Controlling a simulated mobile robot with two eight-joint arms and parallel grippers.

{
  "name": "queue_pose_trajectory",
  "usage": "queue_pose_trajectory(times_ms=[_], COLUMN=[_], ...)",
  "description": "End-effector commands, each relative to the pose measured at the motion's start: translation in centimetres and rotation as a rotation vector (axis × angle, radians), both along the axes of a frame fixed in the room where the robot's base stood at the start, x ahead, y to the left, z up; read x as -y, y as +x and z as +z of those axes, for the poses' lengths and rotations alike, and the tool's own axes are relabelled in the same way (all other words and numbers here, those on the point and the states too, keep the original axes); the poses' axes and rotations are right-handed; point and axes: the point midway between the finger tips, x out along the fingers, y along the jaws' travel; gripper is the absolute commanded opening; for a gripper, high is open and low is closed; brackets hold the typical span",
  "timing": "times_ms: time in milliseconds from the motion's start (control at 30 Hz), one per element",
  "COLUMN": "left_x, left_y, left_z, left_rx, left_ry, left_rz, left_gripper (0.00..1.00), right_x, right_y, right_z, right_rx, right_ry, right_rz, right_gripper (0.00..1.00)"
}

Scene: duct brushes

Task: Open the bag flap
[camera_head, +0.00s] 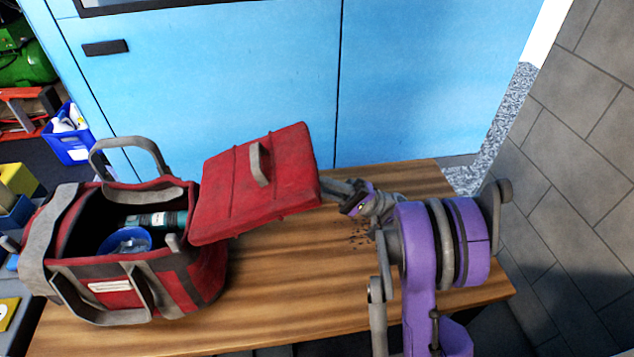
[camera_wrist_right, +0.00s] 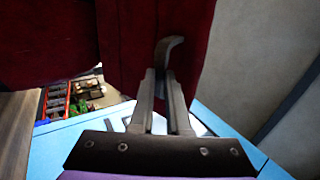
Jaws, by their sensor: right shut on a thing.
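A red bag (camera_head: 205,275) with grey straps stands on the wooden table at the left. Its red flap (camera_head: 255,185) is swung out to the right, tilted up, so the bag's mouth is open. A teal can (camera_head: 157,220) and a blue round item (camera_head: 128,240) show inside. My right gripper (camera_head: 338,188) is at the flap's right edge. In the right wrist view the gripper (camera_wrist_right: 163,90) is shut on a grey tab (camera_wrist_right: 168,50) on the red flap (camera_wrist_right: 140,40). My left gripper is in neither view.
The wooden table (camera_head: 300,305) is mostly clear in front of the flap, with dark specks near my right gripper. A blue cabinet (camera_head: 430,80) stands behind it and a grey tiled surface (camera_head: 570,150) lies at the right. A blue bin (camera_head: 72,150) holds bottles at the far left.

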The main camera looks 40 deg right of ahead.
Motion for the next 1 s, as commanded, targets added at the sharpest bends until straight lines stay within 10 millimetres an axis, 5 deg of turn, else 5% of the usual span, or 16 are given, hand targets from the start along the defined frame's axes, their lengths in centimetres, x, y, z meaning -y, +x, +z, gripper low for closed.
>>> queue_pose_trajectory(times_ms=[133, 167, 333, 667, 1000], left_x=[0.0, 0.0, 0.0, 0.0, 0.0], left_y=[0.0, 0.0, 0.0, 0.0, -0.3], left_z=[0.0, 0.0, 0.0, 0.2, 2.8], left_rx=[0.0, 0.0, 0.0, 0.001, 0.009], left_ry=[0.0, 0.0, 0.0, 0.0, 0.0], left_rz=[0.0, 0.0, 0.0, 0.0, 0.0], left_gripper=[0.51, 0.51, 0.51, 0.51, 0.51], right_x=[0.1, 0.1, 0.1, 0.0, 0.0], right_y=[0.1, 0.1, 0.0, 0.0, -0.1], right_z=[0.0, 0.0, 0.0, 0.4, 6.5], right_rx=[-0.001, -0.001, -0.001, 0.0, 0.002], right_ry=[0.001, 0.001, 0.001, 0.0, 0.001], right_rz=[-0.003, -0.003, -0.002, -0.001, -0.002], right_gripper=[0.0, 0.18, 0.45, 0.45, 0.45])
